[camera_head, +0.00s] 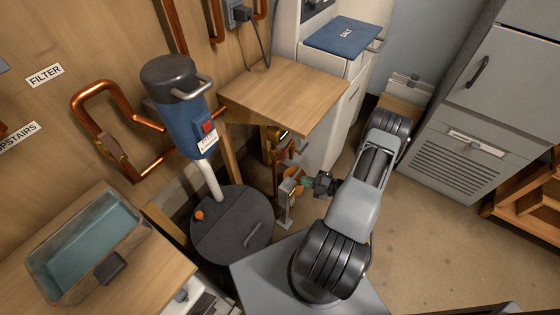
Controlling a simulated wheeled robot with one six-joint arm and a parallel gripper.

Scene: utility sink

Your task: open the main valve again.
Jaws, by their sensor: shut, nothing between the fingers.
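My gripper (306,183) is below the wooden shelf, pointing left, its fingers shut and small in the picture. Just left of its fingertips is a grey upright bracket (286,205) with orange-brown parts beside it. I cannot tell whether the fingertips touch it. Above, under the shelf's front edge, is a brass and copper fitting (277,134) on a vertical copper pipe, partly hidden by the shelf. No label shows which part is the main valve, and I cannot make out a handle position.
The wooden shelf (285,90) overhangs the fittings. A dark round lidded tank (232,228) and a blue cylinder (190,120) stand to the left. A copper loop with a brass fitting (111,147) is on the wall. A grey cabinet (470,120) stands right; floor between is clear.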

